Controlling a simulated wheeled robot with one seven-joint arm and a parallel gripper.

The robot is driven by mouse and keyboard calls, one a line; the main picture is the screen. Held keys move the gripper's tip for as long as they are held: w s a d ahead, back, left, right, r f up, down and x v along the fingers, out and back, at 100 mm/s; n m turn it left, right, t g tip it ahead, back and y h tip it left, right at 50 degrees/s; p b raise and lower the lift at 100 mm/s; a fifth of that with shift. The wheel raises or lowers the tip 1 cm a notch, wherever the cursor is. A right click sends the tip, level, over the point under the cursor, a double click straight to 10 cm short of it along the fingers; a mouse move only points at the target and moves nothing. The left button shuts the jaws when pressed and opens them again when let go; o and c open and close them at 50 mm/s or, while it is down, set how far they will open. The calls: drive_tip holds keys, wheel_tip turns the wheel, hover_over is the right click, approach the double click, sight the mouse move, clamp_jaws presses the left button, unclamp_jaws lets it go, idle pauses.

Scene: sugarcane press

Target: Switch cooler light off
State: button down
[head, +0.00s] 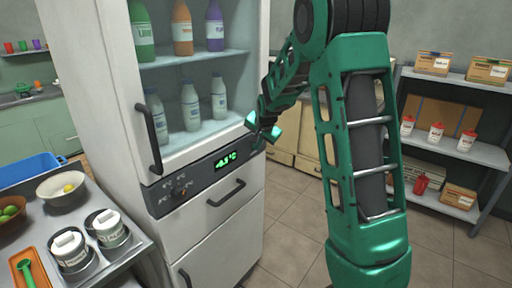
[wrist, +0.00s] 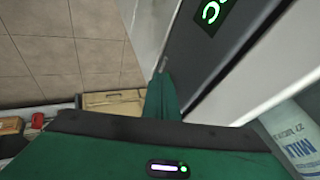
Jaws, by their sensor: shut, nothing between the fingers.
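The cooler (head: 215,208) is a tall white cabinet with a glass door, and its inside looks bright. Its dark control panel (head: 195,183) has small knobs (head: 180,186) at the left and a green lit display (head: 226,160) to the right of them. My green gripper (head: 264,131) is shut and empty at the right end of the panel, close to the cooler's front edge. In the wrist view, the finger (wrist: 162,98) points along the panel (wrist: 205,45), beside part of the display (wrist: 211,12). I cannot tell whether it touches the panel. No light switch can be made out clearly.
Bottles (head: 183,30) stand on the cooler's shelves. A door handle (head: 150,139) and a drawer handle (head: 226,193) stick out from its front. A counter with bowls and canisters (head: 71,250) is at the left. A shelf rack (head: 455,150) stands at the right. Tiled floor (head: 290,232) is clear.

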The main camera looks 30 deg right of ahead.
drive_tip(key=s+r, duration=0.6)
drive_tip(key=s, duration=0.4)
drive_tip(key=shift+s+d, duration=0.35)
drive_tip(key=shift+s, duration=0.05)
drive_tip(key=s+a+f+n+g+y, duration=0.1)
drive_tip(key=s+a+n+g, duration=0.1)
drive_tip(key=s, duration=1.6)
drive_tip(key=s+a+f+n+g+y, duration=0.1)
drive_tip(key=s+a+f+n+g, duration=0.1)
drive_tip(key=s, duration=1.7)
drive_tip(key=a+n+g, duration=0.1)
drive_tip(key=g, duration=0.1)
drive_tip(key=shift+s+n+g, duration=0.25)
drive_tip(key=shift+n+g, duration=0.15)
drive_tip(key=shift+a+f, duration=0.1)
